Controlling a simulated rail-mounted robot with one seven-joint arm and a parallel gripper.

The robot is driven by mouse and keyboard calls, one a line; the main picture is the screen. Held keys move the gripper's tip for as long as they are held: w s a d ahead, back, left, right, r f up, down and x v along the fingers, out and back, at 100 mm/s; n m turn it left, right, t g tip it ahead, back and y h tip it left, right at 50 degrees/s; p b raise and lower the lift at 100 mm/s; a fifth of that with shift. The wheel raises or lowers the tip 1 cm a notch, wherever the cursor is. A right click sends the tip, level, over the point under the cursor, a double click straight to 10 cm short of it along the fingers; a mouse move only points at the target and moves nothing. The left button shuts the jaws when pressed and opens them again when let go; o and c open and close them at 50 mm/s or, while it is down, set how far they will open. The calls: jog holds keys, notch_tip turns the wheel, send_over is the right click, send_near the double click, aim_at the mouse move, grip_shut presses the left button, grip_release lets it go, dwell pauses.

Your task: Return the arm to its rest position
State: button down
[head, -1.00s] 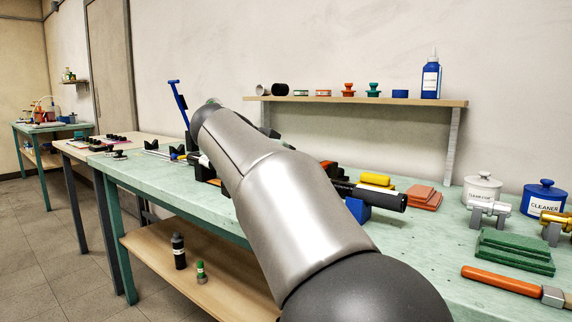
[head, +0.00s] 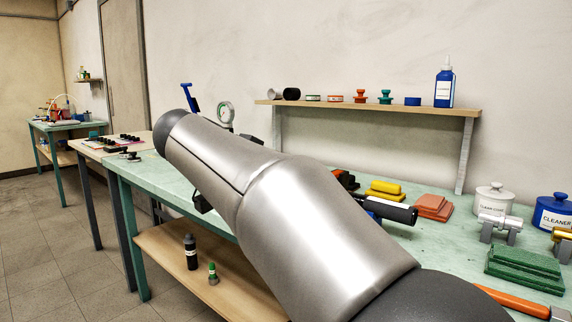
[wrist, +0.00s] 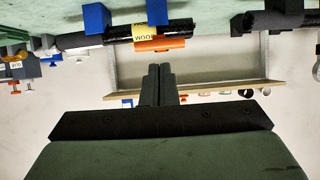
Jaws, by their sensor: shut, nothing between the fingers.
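My gripper (wrist: 158,84) shows in the wrist view with its two dark fingers together and nothing between them. The wrist picture is upside down, with the bench along its top. The fingertips appear near an orange piece (wrist: 160,45) and a black tube (wrist: 122,34) on blue supports (wrist: 97,17); I cannot tell the gap. In the head view my silver arm reaches from the lower right to the upper left over the green bench (head: 440,240), and the gripper is hidden behind it.
A wall shelf (head: 370,105) with small pots and a blue bottle (head: 444,82) is behind the bench. A white pot (head: 494,199), a blue cleaner pot (head: 553,212) and green pads (head: 525,268) stand at right. Bottles (head: 191,251) stand on the lower shelf (head: 215,255).

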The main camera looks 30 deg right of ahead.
jog(key=shift+s+a, duration=0.2)
jog(key=shift+a, duration=0.25)
jog(key=s+a+f+n+g+y+p, duration=0.15)
jog(key=s+a+n+y+p, duration=0.3)
jog(key=s+p, duration=0.5)
jog(key=s+a+f+n+g+y+p, duration=0.1)
jog(key=s+a+n+g+y+p, duration=0.3)
jog(key=p, duration=0.9)
jog(key=s+a+f+n+t+y+p, duration=0.1)
jog(key=s+a+n+y+p, duration=0.2)
jog(key=s+n+p, duration=0.5)
notch_tip(320, 180, down, 27)
jog(key=s+d+m+g+b, duration=0.1)
jog(key=m+b, duration=0.1)
jog(key=b, duration=2)
jog(key=shift+s+d+m, duration=0.3)
jog(key=shift+d+m, duration=0.05)
